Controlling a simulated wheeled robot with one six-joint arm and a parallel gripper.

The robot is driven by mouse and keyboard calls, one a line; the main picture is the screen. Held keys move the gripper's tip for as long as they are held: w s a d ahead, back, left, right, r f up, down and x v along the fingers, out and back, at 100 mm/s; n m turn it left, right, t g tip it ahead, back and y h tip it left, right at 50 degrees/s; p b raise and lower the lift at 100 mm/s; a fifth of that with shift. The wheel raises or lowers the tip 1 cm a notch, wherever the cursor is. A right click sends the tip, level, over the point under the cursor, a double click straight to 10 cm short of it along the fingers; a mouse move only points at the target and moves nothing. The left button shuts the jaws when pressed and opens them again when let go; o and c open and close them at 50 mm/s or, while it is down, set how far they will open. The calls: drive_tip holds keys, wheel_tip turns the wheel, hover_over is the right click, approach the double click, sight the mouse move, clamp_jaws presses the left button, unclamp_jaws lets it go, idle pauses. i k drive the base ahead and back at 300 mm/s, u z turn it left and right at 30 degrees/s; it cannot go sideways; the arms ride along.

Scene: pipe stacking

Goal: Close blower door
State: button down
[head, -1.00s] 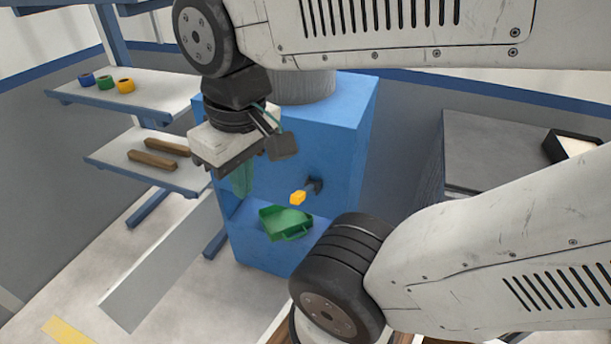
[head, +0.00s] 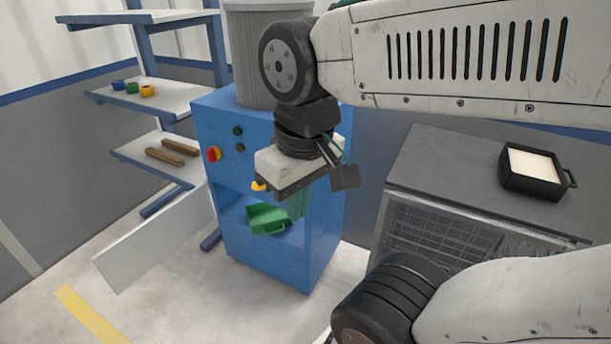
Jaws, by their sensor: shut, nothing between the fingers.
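The blower is a blue cabinet (head: 328,250) with a grey ribbed cylinder (head: 262,60) on top. A flat pale grey panel (head: 150,240), which looks like its open door, juts from the cabinet's left side toward the front left. The lower front compartment is open, with a green tray (head: 268,219) inside. My gripper (head: 299,208) points down in front of the cabinet's right part. Its green fingers are shut and empty, to the right of the panel and apart from it.
A shelf rack (head: 160,95) at the left holds coloured rings (head: 132,88) and brown bars (head: 172,152). At the right, a grey bench (head: 440,165) carries a black box (head: 532,172). The floor in front of the panel is clear.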

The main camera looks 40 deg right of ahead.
sight(132, 255)
drive_tip(key=z, duration=0.9)
drive_tip(key=i, duration=0.5)
drive_tip(key=k, duration=1)
drive_tip(key=u, duration=0.5)
drive_tip(key=i, duration=0.85)
drive_tip(key=u, duration=0.5)
drive_tip(key=i, duration=0.9)
drive_tip(key=z, duration=0.05)
